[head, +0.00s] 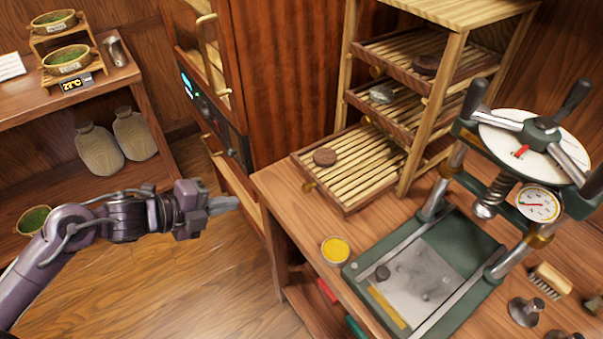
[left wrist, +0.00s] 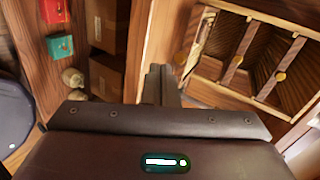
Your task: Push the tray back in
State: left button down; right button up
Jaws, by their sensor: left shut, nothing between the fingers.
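A slatted wooden tray (head: 350,184) sticks out at the bottom of the wooden rack (head: 425,115), over the table's left part. My right gripper is not in view.
A press (head: 520,160) stands on the table right of the rack. A yellow tin (head: 335,249) sits near the table's left edge. A wooden cabinet (head: 285,70) rises behind the table. Floor shows between my left gripper and the left shelf (head: 75,100).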

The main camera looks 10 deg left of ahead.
aim_at(356, 161)
pick_arm(q)
jog(key=w+d, duration=0.2)
jog(key=d, duration=0.1)
jog(key=w+d+f+m+p, duration=0.1)
jog(key=w+d, duration=0.1)
jog(key=d, duration=0.2)
jog(key=w+d+f+m+p, duration=0.1)
jog(key=w+d, duration=0.1)
jog(key=d, duration=0.2)
jog(key=shift+w+g+h, duration=0.2)
jog(key=shift+g+h, duration=0.2)
jog(key=shift+w+d+f, duration=0.2)
jog(key=shift+w+d, duration=0.25)
jog(key=shift+d, duration=0.05)
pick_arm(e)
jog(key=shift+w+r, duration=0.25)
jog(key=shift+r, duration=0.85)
pick_arm(q)
jog(key=shift+d, duration=0.1)
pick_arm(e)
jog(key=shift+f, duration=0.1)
